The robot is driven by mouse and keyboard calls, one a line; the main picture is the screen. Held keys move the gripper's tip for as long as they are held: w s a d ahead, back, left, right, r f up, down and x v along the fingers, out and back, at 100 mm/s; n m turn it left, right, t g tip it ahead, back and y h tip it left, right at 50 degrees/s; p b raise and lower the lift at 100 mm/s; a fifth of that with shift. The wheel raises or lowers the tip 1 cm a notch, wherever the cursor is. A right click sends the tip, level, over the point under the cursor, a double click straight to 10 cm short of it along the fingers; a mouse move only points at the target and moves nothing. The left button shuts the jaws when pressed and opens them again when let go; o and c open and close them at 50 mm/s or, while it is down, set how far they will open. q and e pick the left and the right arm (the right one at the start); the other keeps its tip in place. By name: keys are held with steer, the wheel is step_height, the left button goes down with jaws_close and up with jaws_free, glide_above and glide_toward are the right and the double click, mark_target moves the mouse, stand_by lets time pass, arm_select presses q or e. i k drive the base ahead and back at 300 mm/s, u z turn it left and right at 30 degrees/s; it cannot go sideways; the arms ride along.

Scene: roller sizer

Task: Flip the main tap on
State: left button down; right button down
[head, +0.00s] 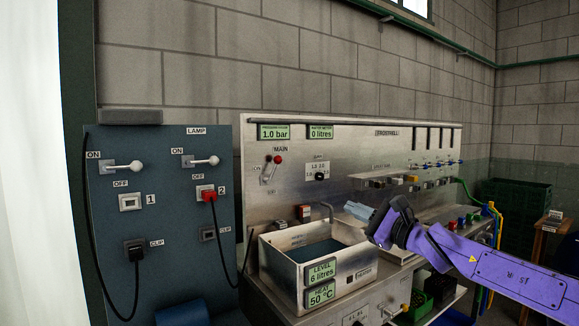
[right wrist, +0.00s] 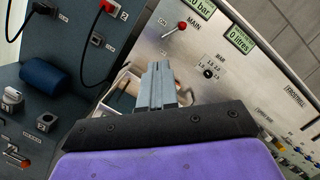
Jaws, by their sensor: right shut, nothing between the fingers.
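The main tap (head: 272,167) is a small lever with a red knob on the steel panel, under the word MAIN. Its lever slants up to the right in the head view, with a small label at its left and one below. The tap also shows in the right wrist view (right wrist: 181,26), beyond the fingertips. My right gripper (head: 352,208) is shut and empty, to the right of and lower than the tap, apart from it. Its closed grey fingers (right wrist: 159,70) point toward the panel in the right wrist view. My left gripper is not in view.
An open steel water tank (head: 285,270) juts out below the tap. A blue-grey board (head: 165,250) with two lamp switches, a red plug (head: 207,193) and hanging black cables stands at the left. Two green displays (head: 273,132) sit above the tap. The space before the tap looks clear.

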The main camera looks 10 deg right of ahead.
mark_target(277, 159)
steer(key=i, duration=0.85)
